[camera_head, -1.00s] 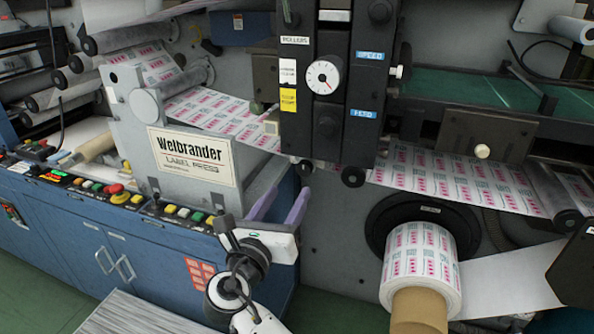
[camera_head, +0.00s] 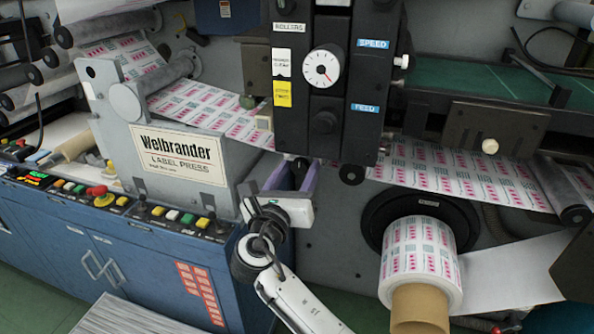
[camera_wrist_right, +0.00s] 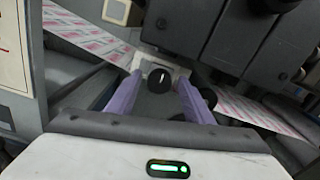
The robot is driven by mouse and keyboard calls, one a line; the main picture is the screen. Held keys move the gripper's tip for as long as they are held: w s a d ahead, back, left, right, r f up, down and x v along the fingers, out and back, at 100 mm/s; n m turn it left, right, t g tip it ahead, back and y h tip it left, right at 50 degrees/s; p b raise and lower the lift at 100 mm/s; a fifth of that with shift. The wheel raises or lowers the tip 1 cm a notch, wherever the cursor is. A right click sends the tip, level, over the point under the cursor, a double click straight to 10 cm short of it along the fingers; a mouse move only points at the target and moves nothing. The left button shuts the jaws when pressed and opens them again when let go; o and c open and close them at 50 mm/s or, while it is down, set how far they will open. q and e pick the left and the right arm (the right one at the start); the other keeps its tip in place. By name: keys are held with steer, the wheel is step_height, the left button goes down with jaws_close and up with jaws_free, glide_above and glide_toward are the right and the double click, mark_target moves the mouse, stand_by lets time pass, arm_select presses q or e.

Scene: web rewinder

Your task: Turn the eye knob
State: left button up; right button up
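A round black knob (camera_wrist_right: 160,80) with a white mark, which looks like the eye knob, sits on a pale plate in the right wrist view. My right gripper (camera_head: 291,172) is open, just under the dark roller panel in the head view. Its two purple fingers also show in the right wrist view (camera_wrist_right: 156,92), one on each side of the knob and apart from it. I cannot tell how far the fingertips are from the knob in depth. In the head view the knob is not clearly visible behind the fingers. My left gripper is not in view.
The dark panel with a white dial (camera_head: 321,68) hangs directly above the gripper. The grey Welbrander housing (camera_head: 133,103) stands close on the left. A printed label web (camera_head: 470,180) and a label roll (camera_head: 418,250) are on the right.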

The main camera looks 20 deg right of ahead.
steer(key=c, duration=0.9)
steer(key=shift+m, duration=0.3)
steer(key=m, duration=0.2)
steer(key=shift+f+m, duration=0.1)
steer(key=shift+m, duration=0.2)
steer(key=m+b, duration=0.1)
steer(key=m, duration=0.2)
steer(key=shift+m, duration=0.4)
steer(key=m+b, duration=0.2)
steer(key=m, duration=0.1)
steer(key=shift+f, duration=0.1)
steer(key=shift+m+b, duration=1)
steer(key=shift+m, duration=1)
